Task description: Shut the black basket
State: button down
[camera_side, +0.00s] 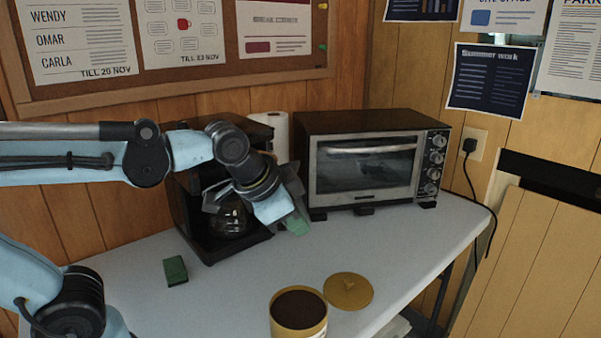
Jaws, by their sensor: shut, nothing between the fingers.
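The black coffee maker (187,215) stands on the table left of the oven, with a glass carafe (230,222) on its base. My gripper (297,224) is shut and empty, its green fingertips pointing down in front of the coffee maker's right side. My wrist and gripper cover the upper front of the machine, where a basket could sit. A dark shape shows beside my gripper at the machine's right; I cannot tell whether it is the black basket or part of my gripper. How far the basket stands open cannot be seen.
A toaster oven (364,190) stands close on the right, a white paper roll (277,128) behind. An open tin of brown grounds (299,308), its yellow lid (348,291) and a green block (175,270) are on the table. The table's middle is clear.

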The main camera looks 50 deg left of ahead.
jog(key=w+d+r+m+g+y, duration=0.1)
jog(key=d+r+m+g+y, duration=0.15)
jog(key=r+m, duration=0.45)
jog(key=w+d+r+m+g+y, duration=0.1)
jog(key=r+m+g, duration=0.35)
jog(key=r, duration=0.55)
jog(key=a+f, duration=0.6)
jog(key=f, duration=0.4)
jog(key=shift+s+a+f+m, duration=0.2)
jog(key=shift+s+a+m, duration=0.15)
jog(key=shift+a+m, duration=0.1)
jog(key=a, duration=1.4)
jog(key=shift+a, duration=0.1)
